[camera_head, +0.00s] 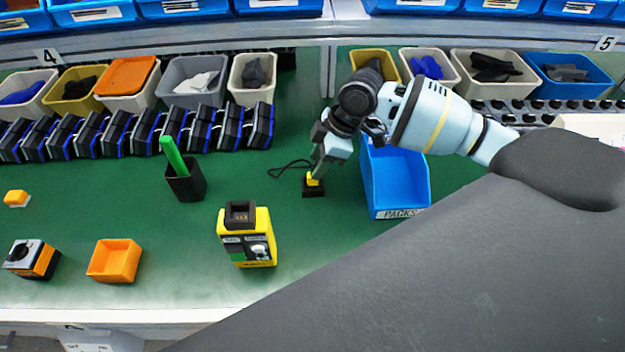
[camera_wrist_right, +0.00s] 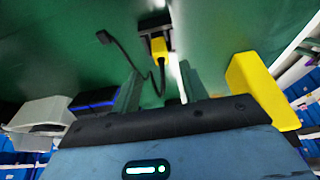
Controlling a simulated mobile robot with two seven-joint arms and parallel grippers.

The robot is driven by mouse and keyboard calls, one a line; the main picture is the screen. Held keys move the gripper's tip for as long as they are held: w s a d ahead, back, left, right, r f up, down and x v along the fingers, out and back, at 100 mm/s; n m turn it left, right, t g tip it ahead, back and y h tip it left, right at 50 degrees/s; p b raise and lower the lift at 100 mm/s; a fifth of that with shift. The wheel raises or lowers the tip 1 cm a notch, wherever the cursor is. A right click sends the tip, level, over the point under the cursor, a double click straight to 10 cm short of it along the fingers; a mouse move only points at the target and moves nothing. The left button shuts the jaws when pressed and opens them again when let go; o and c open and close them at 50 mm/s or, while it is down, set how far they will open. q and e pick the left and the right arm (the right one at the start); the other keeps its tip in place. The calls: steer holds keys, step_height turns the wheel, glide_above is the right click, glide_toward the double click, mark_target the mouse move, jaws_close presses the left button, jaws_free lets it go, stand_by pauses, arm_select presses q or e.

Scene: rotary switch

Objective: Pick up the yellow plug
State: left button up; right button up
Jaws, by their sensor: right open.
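The yellow plug (camera_head: 314,180) stands in a small black base (camera_head: 313,191) on the green table, with a thin black cable curling off to its left. It also shows in the right wrist view (camera_wrist_right: 159,50), near the top centre with its dark base. My right gripper (camera_head: 319,167) points down just above the plug and partly covers it in the head view. In the right wrist view its fingers (camera_wrist_right: 160,86) are apart, with the plug ahead of the gap and the cable crossing below it. I cannot tell whether they touch. My left gripper is in neither view.
A blue bin (camera_head: 400,175) stands close to the right of the plug. A yellow device (camera_head: 247,240) and a black cup with a green pen (camera_head: 185,182) are to its left. Bins and dark modules line the back. Table in front of the plug is clear.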

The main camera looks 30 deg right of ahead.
steer(key=x, duration=0.5)
steer(key=shift+s+d+f, duration=0.1)
steer(key=shift+s+d, duration=0.1)
steer(key=shift+c, duration=0.2)
jaws_close()
